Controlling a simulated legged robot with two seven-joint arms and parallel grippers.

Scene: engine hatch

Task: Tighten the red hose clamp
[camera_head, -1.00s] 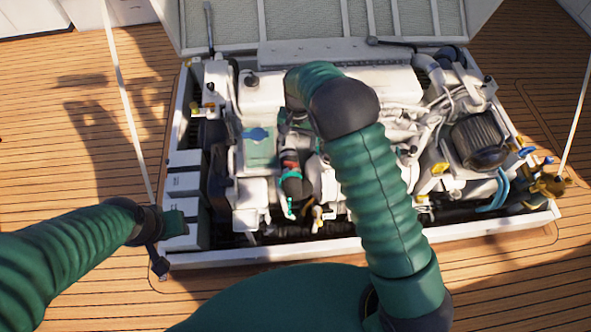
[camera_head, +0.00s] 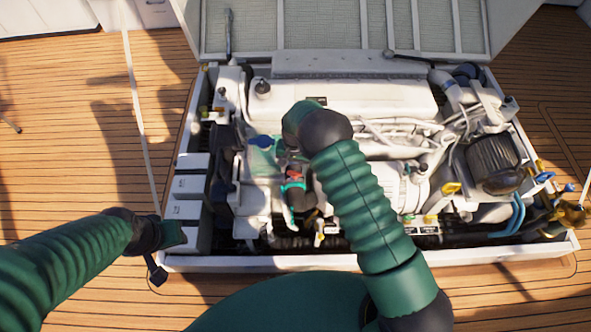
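The red hose clamp (camera_head: 295,172) shows as a small red patch on a dark hose (camera_head: 301,197) in the left middle of the engine. Teal parts sit just below the red patch. My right arm reaches over the engine and bends down at its dark wrist. My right gripper (camera_head: 290,154) is just above the red clamp, mostly hidden by the wrist and hand. I cannot tell whether it touches the clamp or how its fingers stand. My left gripper (camera_head: 164,256) is at the hatch's front left corner, away from the clamp. Its finger opening is unclear.
The white engine (camera_head: 350,100) fills the open hatch, with a raised lid (camera_head: 340,25) behind. White boxes (camera_head: 187,210) line the left side. A dark round filter (camera_head: 493,165) and blue hoses (camera_head: 510,215) are at the right. The wooden deck (camera_head: 70,150) is clear at left.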

